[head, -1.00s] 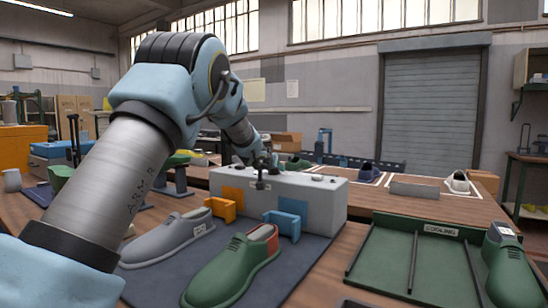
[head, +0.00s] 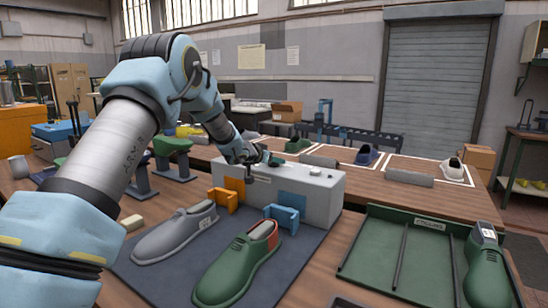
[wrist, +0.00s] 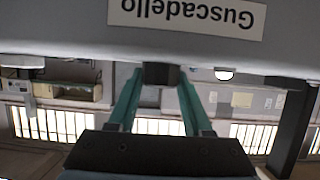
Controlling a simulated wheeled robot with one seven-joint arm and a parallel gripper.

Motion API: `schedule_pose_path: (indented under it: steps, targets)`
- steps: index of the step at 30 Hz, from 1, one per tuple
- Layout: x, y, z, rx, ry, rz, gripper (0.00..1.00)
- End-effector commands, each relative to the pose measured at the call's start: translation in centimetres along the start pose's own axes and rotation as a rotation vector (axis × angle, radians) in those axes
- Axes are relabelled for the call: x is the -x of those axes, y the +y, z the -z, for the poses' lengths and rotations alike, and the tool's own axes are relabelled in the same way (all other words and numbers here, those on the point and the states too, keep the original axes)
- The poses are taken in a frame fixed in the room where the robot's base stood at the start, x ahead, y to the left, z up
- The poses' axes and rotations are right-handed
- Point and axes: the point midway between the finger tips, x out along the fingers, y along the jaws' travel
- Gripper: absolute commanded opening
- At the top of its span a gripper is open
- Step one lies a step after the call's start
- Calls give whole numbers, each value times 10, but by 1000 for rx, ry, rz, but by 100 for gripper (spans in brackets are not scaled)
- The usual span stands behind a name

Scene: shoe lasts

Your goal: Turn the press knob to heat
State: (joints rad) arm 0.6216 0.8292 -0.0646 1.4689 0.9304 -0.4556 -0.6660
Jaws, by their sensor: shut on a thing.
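The press is a grey box (head: 318,199) on the near workbench, with an orange bracket (head: 226,199) and a blue bracket (head: 283,217) on its front. My gripper (head: 250,174) is at the top left part of the press in the head view. In the wrist view its two teal fingers (wrist: 160,78) are shut on a small dark knob (wrist: 160,73) against the grey press body (wrist: 60,30). A label reading "Guscadello" (wrist: 185,14) shows upside down above it. My gripper hides the knob in the head view, and I cannot read its setting.
A grey shoe (head: 176,234) and a green shoe (head: 238,262) lie on a dark mat (head: 300,262) before the press. A green cooling tray (head: 378,262) with a shoe is at the right. Green lasts on stands (head: 171,147) are at the left.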

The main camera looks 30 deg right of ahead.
Motion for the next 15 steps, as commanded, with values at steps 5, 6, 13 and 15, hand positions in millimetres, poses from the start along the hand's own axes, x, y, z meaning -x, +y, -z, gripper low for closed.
schedule_pose_path:
  steps: [5, 6, 13, 15]
  targets:
    - [0, 0, -1, -2, -1, -1, 0]
    - [0, 0, -1, -2, -1, -1, 0]
    - [0, 0, -1, -1, -1, -1, 62]
    - [0, 0, -1, -1, -1, -1, 70]
